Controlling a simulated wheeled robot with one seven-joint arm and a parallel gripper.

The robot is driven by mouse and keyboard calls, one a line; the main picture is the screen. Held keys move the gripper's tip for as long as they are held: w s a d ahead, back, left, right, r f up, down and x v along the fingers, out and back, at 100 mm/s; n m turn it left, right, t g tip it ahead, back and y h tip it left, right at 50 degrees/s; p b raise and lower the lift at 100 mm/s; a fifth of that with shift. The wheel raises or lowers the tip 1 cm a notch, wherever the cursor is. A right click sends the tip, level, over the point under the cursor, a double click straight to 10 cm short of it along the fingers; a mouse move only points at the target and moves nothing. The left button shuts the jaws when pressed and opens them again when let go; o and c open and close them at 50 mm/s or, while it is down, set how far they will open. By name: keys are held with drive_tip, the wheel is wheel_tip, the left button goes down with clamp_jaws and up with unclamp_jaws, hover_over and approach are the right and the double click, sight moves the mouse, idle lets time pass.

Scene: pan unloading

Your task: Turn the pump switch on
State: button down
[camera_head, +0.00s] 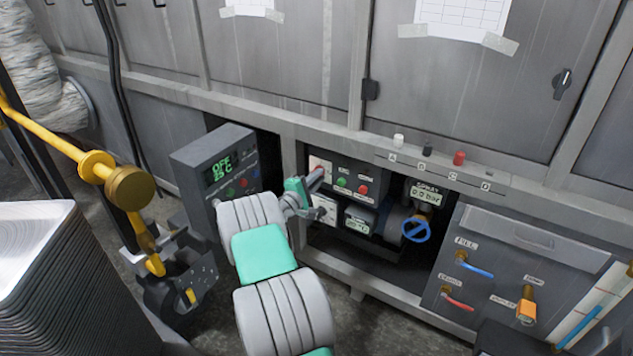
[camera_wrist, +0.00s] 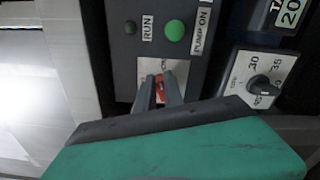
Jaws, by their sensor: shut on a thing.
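The pump switch is a small red lever (camera_wrist: 160,85) on a white plate, on a dark control panel (camera_wrist: 205,75). In the wrist view my gripper (camera_wrist: 159,92) has its two grey fingers closed on either side of the red lever. A bright green round lamp (camera_wrist: 174,30) marked PUMP ON sits above the switch in the wrist view. A darker round one (camera_wrist: 130,28) marked RUN is beside it.
A dial (camera_wrist: 262,87) is right of the switch in the wrist view. In the head view a blue handwheel (camera_head: 415,230) and a gauge reading 0.0 bar (camera_head: 426,195) are right of the panel. A grey display box (camera_head: 215,165) stands close to my arm's left.

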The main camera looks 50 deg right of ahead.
drive_tip(key=shift+f+m+b, duration=0.2)
drive_tip(key=shift+m+b, duration=0.25)
drive_tip(key=shift+m, duration=0.35)
drive_tip(key=shift+f+m+b, duration=0.15)
drive_tip(key=shift+m+b, duration=0.25)
drive_tip(key=shift+m, duration=0.4)
drive_tip(key=c, duration=1.4)
unclamp_jaws()
drive_tip(key=shift+c, duration=0.2)
drive_tip(key=shift+r, duration=0.1)
drive_tip(key=a+p, duration=0.2)
drive_tip(key=a, duration=0.5)
drive_tip(key=shift+s+a, duration=0.4)
